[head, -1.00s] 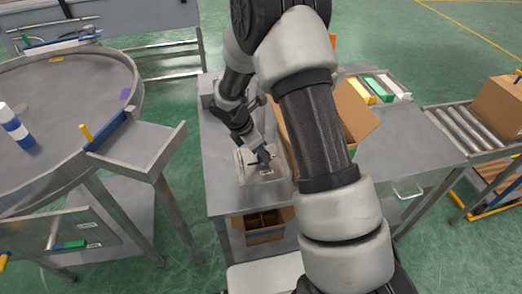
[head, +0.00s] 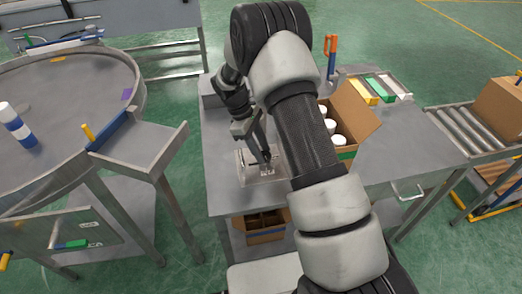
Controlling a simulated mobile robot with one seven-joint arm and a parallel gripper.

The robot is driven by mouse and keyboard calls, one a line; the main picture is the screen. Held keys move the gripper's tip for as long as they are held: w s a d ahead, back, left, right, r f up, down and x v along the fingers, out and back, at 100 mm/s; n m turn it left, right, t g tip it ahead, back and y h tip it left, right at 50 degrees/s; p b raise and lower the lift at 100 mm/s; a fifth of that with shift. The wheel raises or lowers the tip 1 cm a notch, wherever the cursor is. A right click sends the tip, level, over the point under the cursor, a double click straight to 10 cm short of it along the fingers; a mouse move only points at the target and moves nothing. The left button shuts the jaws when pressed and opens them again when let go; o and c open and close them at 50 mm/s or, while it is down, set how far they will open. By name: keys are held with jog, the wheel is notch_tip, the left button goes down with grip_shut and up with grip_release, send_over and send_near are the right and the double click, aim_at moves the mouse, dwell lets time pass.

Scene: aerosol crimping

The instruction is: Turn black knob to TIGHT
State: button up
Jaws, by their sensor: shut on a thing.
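My gripper (head: 262,157) points down over a small metal plate (head: 246,177) on the grey workbench (head: 228,197). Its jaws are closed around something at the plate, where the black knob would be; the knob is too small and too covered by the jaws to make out. A small pale label (head: 267,173) shows on the plate beside the fingertips. The TIGHT marking cannot be read.
An open cardboard box (head: 356,112) with white-capped cans stands right of my arm. Yellow, green and white boxes lie behind it. A round metal table (head: 60,85) is at left, a roller conveyor (head: 467,128) at right.

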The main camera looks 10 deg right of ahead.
jog(key=shift+d+m, duration=0.1)
jog(key=shift+m, duration=0.6)
jog(key=shift+g, duration=0.3)
jog(key=shift+y, duration=0.3)
jog(key=o, duration=1.1)
jog(key=shift+c, duration=0.2)
jog(key=p+v, duration=0.1)
jog(key=v, duration=1.6)
jog(key=shift+r, duration=0.25)
